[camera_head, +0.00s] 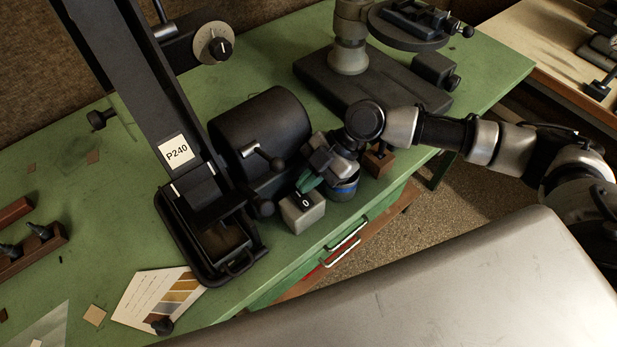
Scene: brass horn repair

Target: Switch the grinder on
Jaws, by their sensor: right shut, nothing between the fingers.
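The grinder is a black belt machine (150,100) with a P240 label on its slanted arm and a dark drum-shaped motor housing (255,125) beside it. A small grey switch box (302,213) marked 0 stands at the bench's front edge, just in front of the motor housing. My right gripper (307,184) comes in from the right and is shut and empty, its greenish fingertips right at the top of the switch box. I cannot tell whether they touch the box or its switch, which they partly hide. My left gripper is not in view.
The green bench (110,215) carries a heavy pedestal tool (350,60) at the back, a blue-banded round tin (343,188) and a small wooden block (379,160) close to my right gripper. A printed card (150,295) lies front left. A drawer with a metal handle (346,243) is below.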

